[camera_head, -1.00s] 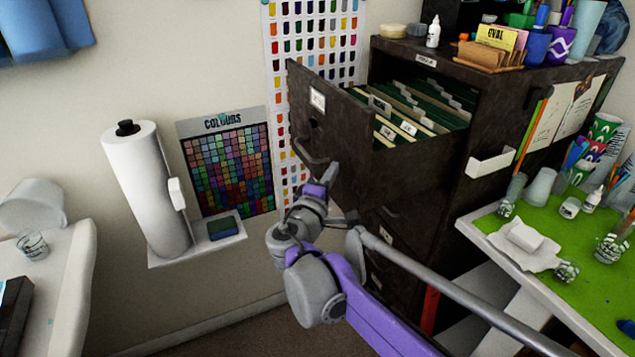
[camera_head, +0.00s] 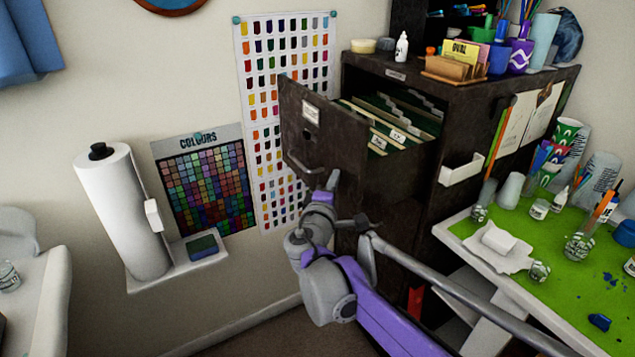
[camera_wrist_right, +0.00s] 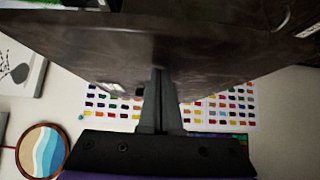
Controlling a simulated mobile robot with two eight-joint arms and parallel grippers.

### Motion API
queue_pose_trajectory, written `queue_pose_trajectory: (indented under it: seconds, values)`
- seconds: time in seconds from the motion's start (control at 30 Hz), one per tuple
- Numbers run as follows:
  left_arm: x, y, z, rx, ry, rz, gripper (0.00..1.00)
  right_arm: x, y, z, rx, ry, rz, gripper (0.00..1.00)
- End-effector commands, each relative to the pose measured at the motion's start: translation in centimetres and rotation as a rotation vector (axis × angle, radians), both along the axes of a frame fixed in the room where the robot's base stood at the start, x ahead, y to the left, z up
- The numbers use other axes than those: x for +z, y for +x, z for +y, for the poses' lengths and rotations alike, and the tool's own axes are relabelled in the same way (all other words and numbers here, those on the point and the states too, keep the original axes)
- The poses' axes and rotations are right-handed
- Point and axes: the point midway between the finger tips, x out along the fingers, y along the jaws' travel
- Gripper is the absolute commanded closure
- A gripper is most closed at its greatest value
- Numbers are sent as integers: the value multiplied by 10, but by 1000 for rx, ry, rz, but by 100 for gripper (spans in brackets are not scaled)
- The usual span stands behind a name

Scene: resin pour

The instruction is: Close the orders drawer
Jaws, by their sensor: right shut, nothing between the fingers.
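The orders drawer (camera_head: 325,135) is the top drawer of the dark filing cabinet (camera_head: 470,125). It stands pulled out, with green hanging files and cream tabs (camera_head: 392,125) showing inside. Its front has a white label (camera_head: 310,111) and a handle (camera_head: 302,165). My right gripper (camera_head: 332,180) is shut and empty at the lower part of the drawer front, just right of the handle. In the right wrist view its closed fingers (camera_wrist_right: 159,75) point at the dark drawer front (camera_wrist_right: 90,40) and seem to touch it. My left gripper is not in view.
Cups, cards and a white bottle (camera_head: 401,47) stand on the cabinet. A green-topped table (camera_head: 560,285) with jars is at the right. A paper roll (camera_head: 120,210) stands on a wall shelf at the left. The wall beside the drawer front holds colour charts (camera_head: 205,180).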

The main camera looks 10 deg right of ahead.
Motion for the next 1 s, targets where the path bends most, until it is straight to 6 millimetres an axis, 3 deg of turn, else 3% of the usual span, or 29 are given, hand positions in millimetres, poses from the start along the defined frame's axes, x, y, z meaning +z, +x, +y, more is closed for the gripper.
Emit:
queue_pose_trajectory:
  seconds: [0.1, 0.6, 0.8, 1.0]
  values:
    - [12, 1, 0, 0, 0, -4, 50, 4, 13, -35, -11, -3, -2, 100]
    - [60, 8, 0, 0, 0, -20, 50, 6, 65, -161, -8, -2, -2, 100]
    - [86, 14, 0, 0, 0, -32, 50, 7, 81, -197, -6, -2, -4, 100]
    - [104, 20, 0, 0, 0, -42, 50, 5, 91, -220, -3, 0, -3, 100]
